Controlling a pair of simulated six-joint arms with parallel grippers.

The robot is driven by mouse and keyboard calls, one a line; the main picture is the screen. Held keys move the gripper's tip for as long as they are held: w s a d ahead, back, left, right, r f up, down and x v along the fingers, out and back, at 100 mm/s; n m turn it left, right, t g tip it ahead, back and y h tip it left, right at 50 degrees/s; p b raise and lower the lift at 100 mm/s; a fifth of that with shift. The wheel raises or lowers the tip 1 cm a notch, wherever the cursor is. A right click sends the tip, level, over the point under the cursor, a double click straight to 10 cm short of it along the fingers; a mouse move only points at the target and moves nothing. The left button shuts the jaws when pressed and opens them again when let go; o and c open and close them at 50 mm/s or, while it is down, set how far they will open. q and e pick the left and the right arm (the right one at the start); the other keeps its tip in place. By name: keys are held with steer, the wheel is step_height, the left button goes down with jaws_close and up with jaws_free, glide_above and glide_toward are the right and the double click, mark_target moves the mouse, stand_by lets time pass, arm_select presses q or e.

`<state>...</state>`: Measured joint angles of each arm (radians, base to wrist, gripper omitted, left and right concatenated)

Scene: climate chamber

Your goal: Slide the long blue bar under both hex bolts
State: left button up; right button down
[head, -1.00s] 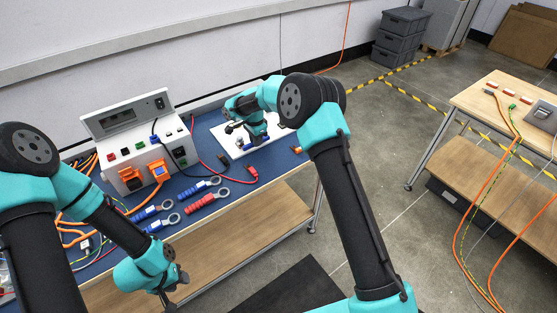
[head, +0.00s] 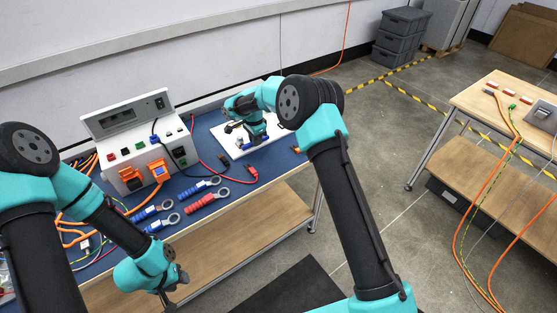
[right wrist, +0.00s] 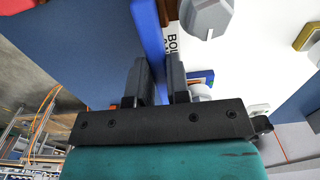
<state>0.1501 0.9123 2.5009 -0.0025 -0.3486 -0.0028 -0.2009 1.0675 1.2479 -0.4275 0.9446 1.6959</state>
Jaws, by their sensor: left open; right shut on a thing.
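In the right wrist view my right gripper (right wrist: 161,82) is shut on the long blue bar (right wrist: 149,35), which runs up out of the picture between the fingers. A large grey hex bolt head (right wrist: 206,16) stands just right of the bar, over a white board (right wrist: 235,60) with partly hidden lettering. I cannot tell whether the bar reaches under a bolt. In the head view my right gripper (head: 257,138) is low over the white board (head: 283,130), and my arm hides much of that area. My left gripper (head: 172,297) is open and empty, in front of the bench.
A white instrument box (head: 140,140) with orange plugs stands on the blue bench top, left of the board. Blue and red-handled ring tools (head: 206,202) lie before it. A red lead (head: 250,175) ends near the board. A wooden table (head: 500,115) stands apart at right.

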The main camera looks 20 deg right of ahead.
steer(key=shift+w+a, duration=0.1)
steer(key=shift+w, duration=0.15)
stand_by(0.6)
steer(key=c, duration=1)
jaws_free()
step_height(320, 180, up, 18)
steer(key=shift+f, duration=0.25)
